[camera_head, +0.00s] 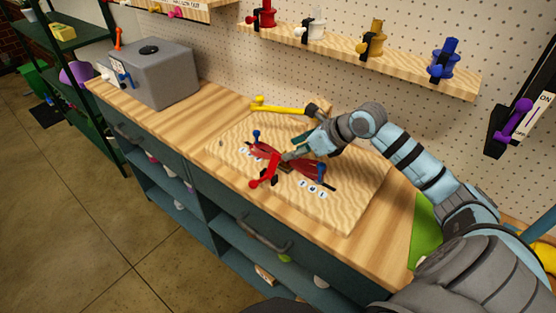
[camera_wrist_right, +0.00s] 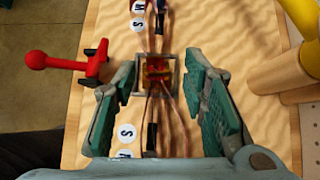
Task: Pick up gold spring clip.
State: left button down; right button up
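My right gripper (camera_head: 293,153) is low over the wooden board (camera_head: 345,215). In the right wrist view my right gripper (camera_wrist_right: 157,82) is open, one green-padded finger on each side. Between the fingers is a small square grey frame with a red and gold piece (camera_wrist_right: 157,70) in it. This may be the gold spring clip, but it is too small to be sure. No finger visibly touches it. In the head view the gripper hides this spot. My left gripper is not in view.
A red-handled lever (camera_head: 264,172) lies beside the gripper, and a yellow-handled lever (camera_head: 280,106) is at the board's back. Black-and-blue pieces and white lettered discs (camera_head: 312,188) surround the spot. A wooden shelf (camera_head: 420,77) holds coloured fittings. A grey box (camera_head: 155,75) stands left.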

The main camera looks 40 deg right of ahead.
jog(key=shift+w+a+f+b, duration=0.15)
jog(key=shift+a+f+b, duration=0.05)
jog(key=shift+f, duration=0.2)
jog(key=shift+w+a+f+b, duration=0.1)
jog(key=shift+a+f+b, duration=0.05)
jog(key=shift+f, duration=0.25)
jog(key=shift+w+a+f, duration=0.1)
jog(key=shift+w+f, duration=0.1)
jog(key=shift+w, duration=0.35)
jog(key=shift+s, duration=0.2)
grip_shut()
jog(key=shift+r, duration=0.1)
